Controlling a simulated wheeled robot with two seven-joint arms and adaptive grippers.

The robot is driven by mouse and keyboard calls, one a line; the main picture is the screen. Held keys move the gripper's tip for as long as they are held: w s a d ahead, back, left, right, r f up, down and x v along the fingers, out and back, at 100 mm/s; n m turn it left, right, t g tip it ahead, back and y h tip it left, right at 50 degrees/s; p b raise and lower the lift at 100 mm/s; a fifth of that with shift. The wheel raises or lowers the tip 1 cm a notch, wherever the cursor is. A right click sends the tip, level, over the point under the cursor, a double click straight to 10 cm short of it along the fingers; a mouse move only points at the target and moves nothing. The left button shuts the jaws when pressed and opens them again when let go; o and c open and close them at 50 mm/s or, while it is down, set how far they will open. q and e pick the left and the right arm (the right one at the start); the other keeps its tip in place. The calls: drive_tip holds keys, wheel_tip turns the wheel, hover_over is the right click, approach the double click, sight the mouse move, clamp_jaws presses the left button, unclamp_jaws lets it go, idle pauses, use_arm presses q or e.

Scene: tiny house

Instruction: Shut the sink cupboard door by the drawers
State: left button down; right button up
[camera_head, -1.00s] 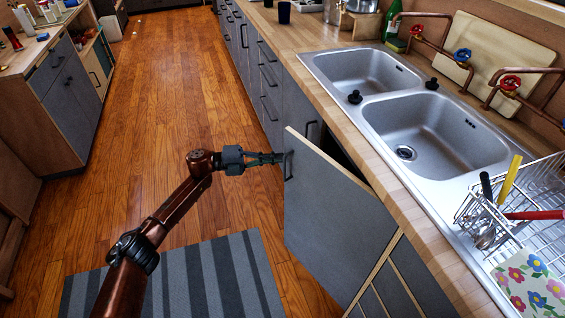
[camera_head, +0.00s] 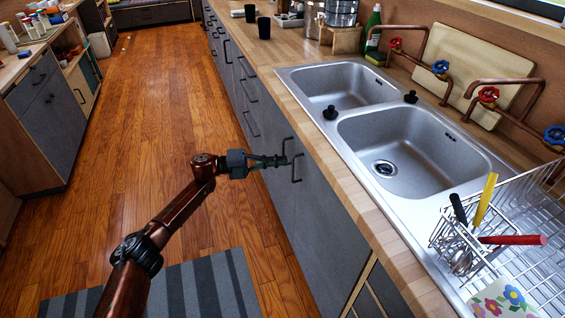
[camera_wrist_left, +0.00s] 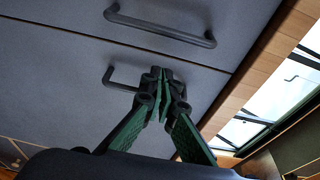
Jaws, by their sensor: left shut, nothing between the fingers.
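The grey sink cupboard door (camera_head: 318,230) is below the sink, beside the drawers (camera_head: 385,290). It looks flush with the cupboard front, with no dark gap visible along its top edge. Its black handle (camera_head: 297,167) is near the handle of the neighbouring door. My left gripper (camera_head: 284,160) is shut and empty, with its fingertips at these handles. In the left wrist view, the shut fingertips (camera_wrist_left: 161,74) are beside or in front of a dark handle (camera_wrist_left: 125,77); I cannot tell whether they touch it. My right gripper is out of view.
The wooden counter (camera_head: 345,165) with the double sink (camera_head: 420,150) runs above the cupboards. A dish rack (camera_head: 530,215) stands at the right. A striped mat (camera_head: 210,285) lies on the floor. The wooden floor (camera_head: 140,130) between the counters is clear.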

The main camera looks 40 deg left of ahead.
use_arm(q)
drive_tip(key=a+b, duration=0.5)
drive_tip(key=a, duration=0.6)
drive_tip(key=shift+s+a+b, duration=0.3)
drive_tip(key=shift+a+b, duration=0.1)
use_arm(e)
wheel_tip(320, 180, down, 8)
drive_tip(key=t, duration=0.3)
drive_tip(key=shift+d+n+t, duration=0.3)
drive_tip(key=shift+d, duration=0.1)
